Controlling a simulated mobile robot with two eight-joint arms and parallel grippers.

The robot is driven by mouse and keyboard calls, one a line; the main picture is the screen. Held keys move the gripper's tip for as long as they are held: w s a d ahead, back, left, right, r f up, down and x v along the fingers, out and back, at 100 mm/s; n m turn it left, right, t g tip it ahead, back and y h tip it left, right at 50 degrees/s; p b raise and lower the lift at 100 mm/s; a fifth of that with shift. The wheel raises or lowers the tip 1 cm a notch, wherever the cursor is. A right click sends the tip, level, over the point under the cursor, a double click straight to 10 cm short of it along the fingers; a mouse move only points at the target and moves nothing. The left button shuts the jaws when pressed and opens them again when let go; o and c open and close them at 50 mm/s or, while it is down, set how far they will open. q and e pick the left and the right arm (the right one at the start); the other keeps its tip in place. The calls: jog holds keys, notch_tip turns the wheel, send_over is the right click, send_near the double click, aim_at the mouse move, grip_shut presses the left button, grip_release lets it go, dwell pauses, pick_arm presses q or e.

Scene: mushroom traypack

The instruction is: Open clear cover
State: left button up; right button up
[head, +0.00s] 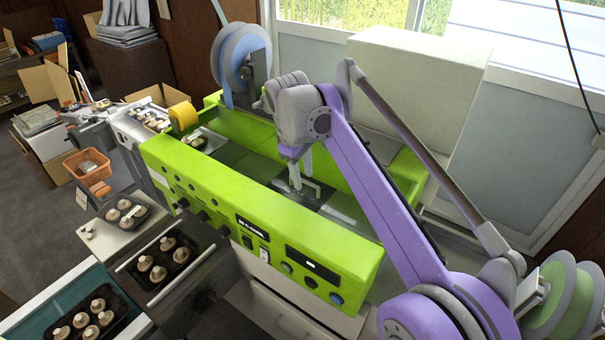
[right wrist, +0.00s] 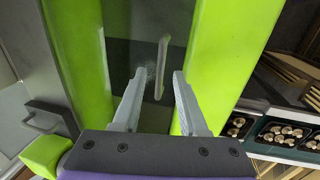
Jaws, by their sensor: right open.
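The clear cover (right wrist: 125,40) is a dark, see-through panel lying between the green walls of the machine (head: 325,255). A pale upright bar handle (right wrist: 161,68) stands out on it in the right wrist view. My right gripper (head: 299,180) reaches down into the green channel from above in the head view. In the right wrist view its two grey fingers (right wrist: 157,82) are spread, with the handle just beyond and between their tips. I see nothing held, and I cannot tell whether a finger touches the handle. My left gripper is not in view.
A black tray of mushrooms (head: 168,287) sits at the front left, and another tray (head: 62,338) is on the teal conveyor (head: 35,298). An orange basket (head: 80,170) and a blue film roll (head: 246,55) are farther back. The green walls closely flank my right gripper.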

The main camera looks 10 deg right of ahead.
grip_shut()
dwell(1.3)
